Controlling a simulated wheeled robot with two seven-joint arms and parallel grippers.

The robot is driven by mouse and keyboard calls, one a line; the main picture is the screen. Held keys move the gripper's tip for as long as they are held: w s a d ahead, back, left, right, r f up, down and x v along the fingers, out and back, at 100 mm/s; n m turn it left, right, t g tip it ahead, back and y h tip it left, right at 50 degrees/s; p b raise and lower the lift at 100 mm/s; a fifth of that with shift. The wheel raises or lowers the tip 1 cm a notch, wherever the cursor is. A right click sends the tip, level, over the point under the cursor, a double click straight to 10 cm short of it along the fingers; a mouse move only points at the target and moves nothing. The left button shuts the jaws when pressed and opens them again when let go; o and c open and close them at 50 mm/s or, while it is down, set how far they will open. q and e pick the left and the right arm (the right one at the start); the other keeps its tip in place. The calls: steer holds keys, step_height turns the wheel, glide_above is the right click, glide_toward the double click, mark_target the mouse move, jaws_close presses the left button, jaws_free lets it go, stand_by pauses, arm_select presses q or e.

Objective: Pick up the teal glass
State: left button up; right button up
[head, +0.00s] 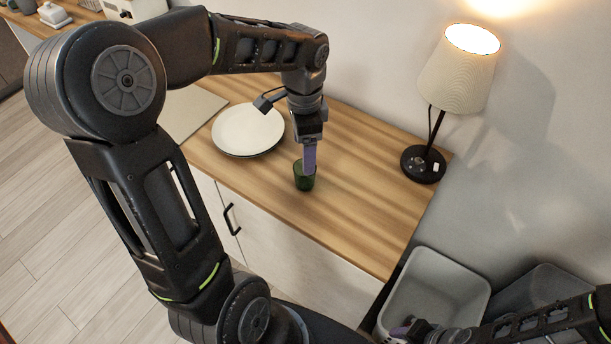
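A small dark green glass (304,181) stands upright on the wooden counter (350,215) near its front edge; its colour looks green to dark teal. My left gripper (309,162) points down at the glass from above, with a purple finger overlapping its rim. From this angle the fingers line up, so I cannot tell whether they are open or shut on the glass. My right gripper (401,333) is low at the bottom right, by the grey bin, mostly hidden and at the frame edge.
A white plate (248,129) lies just left of my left gripper. A lamp (424,163) stands at the counter's right end. A grey bin (441,287) is on the floor to the right. The counter between glass and lamp is clear.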

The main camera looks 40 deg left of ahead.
arm_select(q)
steer(key=shift+f, duration=1.25)
steer(key=shift+f, duration=0.1)
step_height(320, 180, down, 5)
steer(key=shift+w+p, duration=0.15)
steer(key=shift+p, duration=0.35)
steer(key=shift+c, duration=0.5)
steer(key=c, duration=1.4)
step_height(320, 180, up, 10)
steer(key=shift+b, duration=0.35)
